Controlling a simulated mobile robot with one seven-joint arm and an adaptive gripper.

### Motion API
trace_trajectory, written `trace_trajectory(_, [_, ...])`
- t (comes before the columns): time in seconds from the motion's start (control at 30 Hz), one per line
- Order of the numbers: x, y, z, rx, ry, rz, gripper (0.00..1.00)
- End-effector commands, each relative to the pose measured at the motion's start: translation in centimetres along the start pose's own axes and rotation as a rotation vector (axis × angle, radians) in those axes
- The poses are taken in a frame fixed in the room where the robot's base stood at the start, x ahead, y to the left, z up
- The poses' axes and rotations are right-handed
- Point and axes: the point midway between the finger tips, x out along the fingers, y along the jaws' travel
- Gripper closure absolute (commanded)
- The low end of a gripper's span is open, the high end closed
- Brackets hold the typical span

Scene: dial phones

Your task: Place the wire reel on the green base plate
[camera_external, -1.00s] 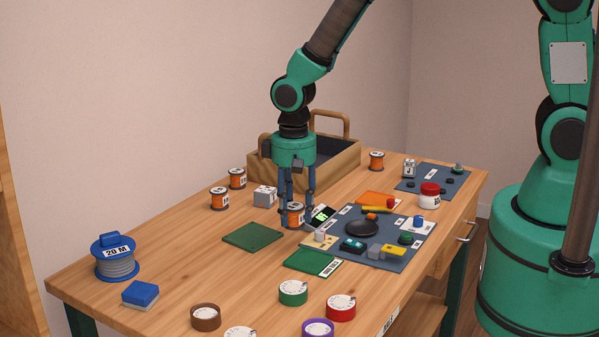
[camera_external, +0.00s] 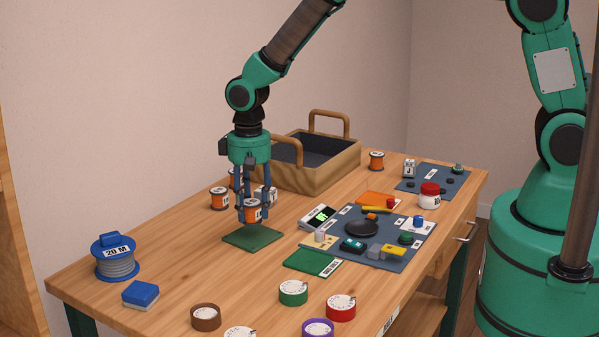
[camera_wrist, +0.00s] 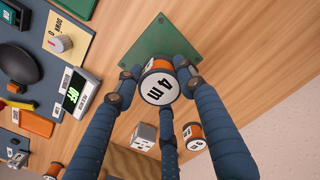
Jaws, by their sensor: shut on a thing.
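My gripper (camera_external: 254,213) is shut on an orange wire reel with a white face label (camera_external: 252,211), held upright. In the wrist view the reel's label reads "4 m" (camera_wrist: 159,87), with my fingers around it. The plain green base plate (camera_external: 253,238) lies flat on the table below the reel. The reel looks a little above the plate's back part; whether it touches cannot be told. In the wrist view the plate (camera_wrist: 160,42) shows past the reel, partly covered by it and my fingers.
Other orange reels (camera_external: 219,199) and a white block (camera_external: 266,194) stand close behind. A wooden tray (camera_external: 335,170) is at the back. A second, labelled green plate (camera_external: 308,261) and a blue-grey mat with parts (camera_external: 392,254) lie right. A blue cable reel (camera_external: 115,260) stands left.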

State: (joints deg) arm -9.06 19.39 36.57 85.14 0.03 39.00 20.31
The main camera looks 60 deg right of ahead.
Motion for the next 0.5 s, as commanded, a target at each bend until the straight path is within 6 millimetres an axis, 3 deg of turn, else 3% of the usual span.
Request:
trace_trajectory(0.17, [0.4, 0.0, 0.0, 0.000, -0.001, 0.000, 0.89])
trace_trajectory(0.5, [3.5, 0.0, 0.1, 0.000, -0.001, 0.000, 0.89])
